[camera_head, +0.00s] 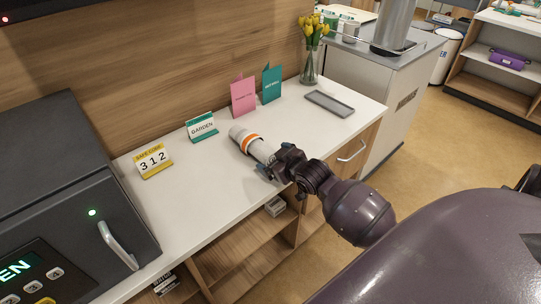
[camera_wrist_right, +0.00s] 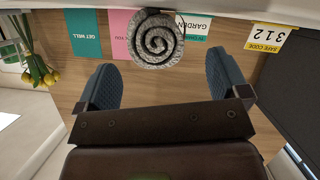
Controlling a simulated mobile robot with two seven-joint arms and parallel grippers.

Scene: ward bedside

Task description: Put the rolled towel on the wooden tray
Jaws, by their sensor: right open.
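The rolled towel (camera_head: 246,139), white with an orange band, lies on the white counter. Its grey spiral end (camera_wrist_right: 156,40) faces my right wrist camera. My right gripper (camera_head: 269,169) is at the towel's near end. In the wrist view, its blue fingers (camera_wrist_right: 163,82) are spread wide, with the towel end ahead between them; I cannot tell whether they touch it. No wooden tray is identifiable; a shallow grey tray (camera_head: 329,103) lies empty on the counter to the right of the towel. My left gripper is not in view.
Number card (camera_head: 154,160), garden card (camera_head: 202,127), pink card (camera_head: 243,95) and teal card (camera_head: 271,84) stand behind the towel. A vase of yellow tulips (camera_head: 311,50) stands behind the tray. A dark safe (camera_head: 60,150) is at left. The counter's front left is clear.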

